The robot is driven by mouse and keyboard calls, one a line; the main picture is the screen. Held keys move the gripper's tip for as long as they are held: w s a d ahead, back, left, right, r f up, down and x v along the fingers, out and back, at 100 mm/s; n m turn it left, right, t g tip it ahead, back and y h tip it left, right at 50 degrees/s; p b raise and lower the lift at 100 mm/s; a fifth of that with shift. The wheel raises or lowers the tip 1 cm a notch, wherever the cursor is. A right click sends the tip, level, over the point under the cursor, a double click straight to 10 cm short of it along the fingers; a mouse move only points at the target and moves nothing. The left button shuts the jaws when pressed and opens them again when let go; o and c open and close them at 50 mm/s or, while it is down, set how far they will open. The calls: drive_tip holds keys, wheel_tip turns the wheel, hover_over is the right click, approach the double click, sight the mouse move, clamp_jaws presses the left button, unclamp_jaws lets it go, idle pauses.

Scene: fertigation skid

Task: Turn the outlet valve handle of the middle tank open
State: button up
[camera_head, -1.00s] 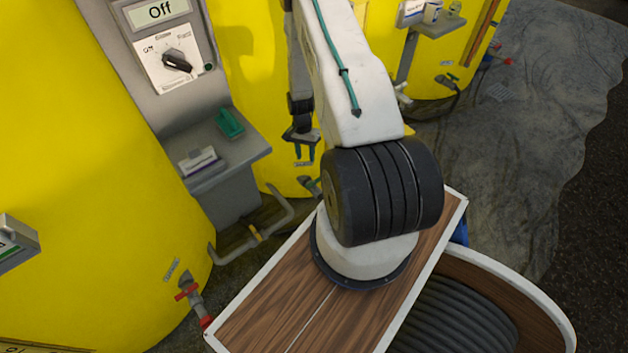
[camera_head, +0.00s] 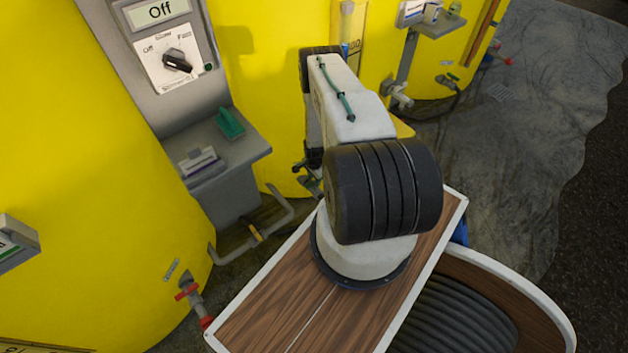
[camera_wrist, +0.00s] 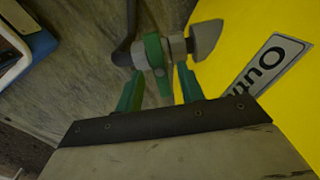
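The middle tank (camera_head: 262,80) is yellow, and its outlet valve sits low on its front. In the wrist view the valve (camera_wrist: 180,48) is a grey fitting with a green handle (camera_wrist: 154,52), beside a plate reading "Out..." (camera_wrist: 266,66) on the yellow wall. My gripper (camera_wrist: 160,78) has green fingers, one on each side of the handle's lower end. The fingers are apart, with gaps visible beside the handle. In the head view my arm hides most of the gripper and the valve.
A grey control stand (camera_head: 160,60) reading "Off" has a shelf (camera_head: 215,150) left of my arm. A bent pipe (camera_head: 255,232) runs low near the floor. The left tank (camera_head: 80,160) has a red-handled valve (camera_head: 188,292). Open floor (camera_head: 500,130) lies at right.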

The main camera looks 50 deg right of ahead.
drive_tip(key=shift+f, duration=0.4)
clamp_jaws()
